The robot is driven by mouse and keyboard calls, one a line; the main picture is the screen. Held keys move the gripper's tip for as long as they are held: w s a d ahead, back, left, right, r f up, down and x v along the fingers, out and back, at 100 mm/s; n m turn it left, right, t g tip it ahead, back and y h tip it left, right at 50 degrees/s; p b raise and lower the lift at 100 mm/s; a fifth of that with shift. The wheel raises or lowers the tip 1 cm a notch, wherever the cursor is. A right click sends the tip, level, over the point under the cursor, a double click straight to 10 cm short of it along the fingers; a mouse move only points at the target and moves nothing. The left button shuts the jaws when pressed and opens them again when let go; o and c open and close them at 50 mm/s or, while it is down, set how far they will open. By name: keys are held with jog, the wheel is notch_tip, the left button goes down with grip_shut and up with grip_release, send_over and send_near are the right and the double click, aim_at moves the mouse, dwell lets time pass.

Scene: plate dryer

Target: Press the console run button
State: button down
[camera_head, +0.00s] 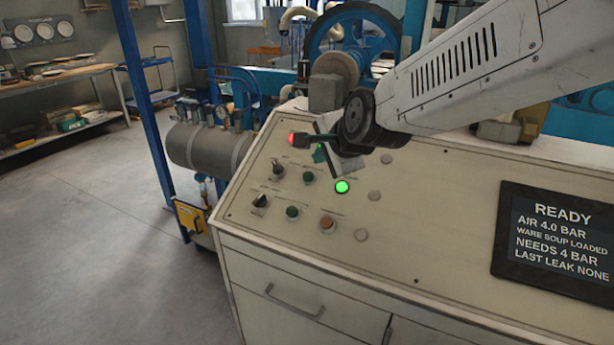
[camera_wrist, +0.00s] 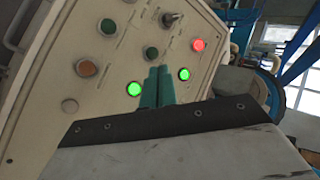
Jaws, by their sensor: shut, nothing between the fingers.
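The console (camera_head: 450,210) has a sloping cream panel with knobs, lamps and buttons; their labels are too small to read, so I cannot tell which is the run button. A green lamp or button (camera_head: 342,187) is lit; in the wrist view it appears left of my fingers (camera_wrist: 134,89). Unlit green buttons (camera_head: 308,177) (camera_head: 292,211) and an orange button (camera_head: 326,222) are nearby. My gripper (camera_wrist: 158,70) is shut and empty, its teal fingertips over the panel; contact cannot be told.
A red lamp (camera_head: 291,138) glows at the panel's upper left, near two black knobs (camera_head: 278,168) (camera_head: 260,203). A dark display (camera_head: 550,245) on the right reads READY, AIR 4.0 BAR, NEEDS 4 BAR. A blue post (camera_head: 145,100) and grey tank (camera_head: 200,148) stand left of the console.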

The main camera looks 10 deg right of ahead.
aim_at(304, 173)
jog(key=w+a+m+t, duration=0.2)
jog(key=w+a+m, duration=0.1)
jog(key=w+a, duration=0.1)
jog(key=shift+w+f+m, duration=0.2)
jog(key=shift+w+m, duration=0.1)
jog(key=shift+w, duration=0.25)
jog(key=shift+a, duration=0.1)
jog(key=shift+w+d+f, duration=0.4)
jog(key=shift+w+f, duration=0.2)
jog(key=shift+f, duration=0.65)
jog(key=shift+w+d+f, duration=0.45)
jog(key=shift+w+f, duration=0.2)
jog(key=shift+f, duration=0.65)
jog(key=shift+w+d+f, duration=0.4)
jog(key=shift+w+f, duration=0.2)
jog(key=shift+f, duration=0.65)
jog(key=shift+f, duration=0.15)
jog(key=shift+w+d+f, duration=0.1)
jog(key=shift+w+f, duration=0.05)
jog(key=shift+f, duration=0.05)
jog(key=shift+w+d+f, duration=0.15)
jog(key=shift+f, duration=0.25)
jog(key=shift+r, duration=0.15)
jog(key=shift+s+a+r, duration=0.25)
jog(key=shift+s+r, duration=0.1)
jog(key=shift+r, duration=0.25)
